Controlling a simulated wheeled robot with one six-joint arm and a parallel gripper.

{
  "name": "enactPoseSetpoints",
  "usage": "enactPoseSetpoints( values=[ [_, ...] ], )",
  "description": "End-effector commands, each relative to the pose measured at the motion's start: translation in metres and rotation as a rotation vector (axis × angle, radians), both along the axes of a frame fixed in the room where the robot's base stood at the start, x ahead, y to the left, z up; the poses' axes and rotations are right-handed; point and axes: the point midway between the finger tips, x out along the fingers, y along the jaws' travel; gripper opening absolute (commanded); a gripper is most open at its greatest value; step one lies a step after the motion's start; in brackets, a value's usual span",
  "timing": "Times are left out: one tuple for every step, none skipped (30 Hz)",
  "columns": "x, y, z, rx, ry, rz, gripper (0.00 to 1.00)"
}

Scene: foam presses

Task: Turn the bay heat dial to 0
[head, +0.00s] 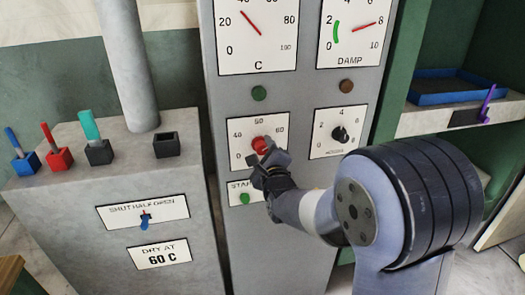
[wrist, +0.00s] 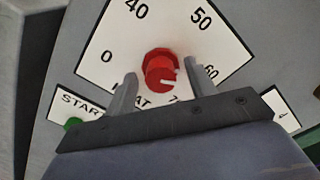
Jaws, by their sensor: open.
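The heat dial is a red knob (wrist: 160,69) on a white scale plate, with 0 at the left, 40 and 50 above and 60 at the right. Its white mark is on the lower right of the knob, near 60 and a partly hidden 7. My gripper (wrist: 167,84) is open, with one finger on each side of the knob and a gap at both sides. In the head view the red knob (head: 260,144) shows just above and left of my gripper (head: 268,165). The lower part of the plate is hidden by the gripper.
A green START button (wrist: 73,124) sits below left of the dial. A black hours dial (head: 340,134) is to the right on the same grey panel. The C gauge (head: 258,36) and DAMP gauge (head: 350,34) are above. A bench with colored levers (head: 98,150) stands left.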

Motion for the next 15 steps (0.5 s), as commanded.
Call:
enactPoseSetpoints(
  values=[
    [0.0001,-0.0001,-0.0001,0.0,0.0,0.0,0.53],
    [0.0001,-0.0001,-0.0001,0.0,0.0,0.0,0.53],
    [0.0,-0.0001,-0.0001,0.0,0.0,0.0,0.53],
    [0.0,-0.0001,-0.0001,0.0,0.0,0.0,0.53],
    [0.0,-0.0001,-0.0001,0.0,0.0,0.0,0.53],
    [-0.0001,-0.0001,-0.0001,0.0,0.0,0.0,0.49],
    [-0.0001,-0.0001,-0.0001,0.0,0.0,0.0,0.47],
    [-0.0001,-0.0001,-0.0001,0.0,0.0,0.0,0.44],
    [-0.0001,-0.0001,-0.0001,0.0,0.0,0.0,0.41],
    [-0.0002,-0.0001,-0.0001,0.0,0.0,0.0,0.39],
    [-0.0002,-0.0001,-0.0001,0.0,0.0,0.0,0.36],
    [-0.0002,-0.0001,-0.0001,0.0,0.0,0.0,0.33],
    [-0.0002,-0.0001,-0.0001,0.0,0.0,0.0,0.3],
    [-0.0002,-0.0001,-0.0001,0.0,0.0,0.0,0.28],
    [-0.0002,-0.0001,-0.0001,0.0,0.0,0.0,0.25]
  ],
)
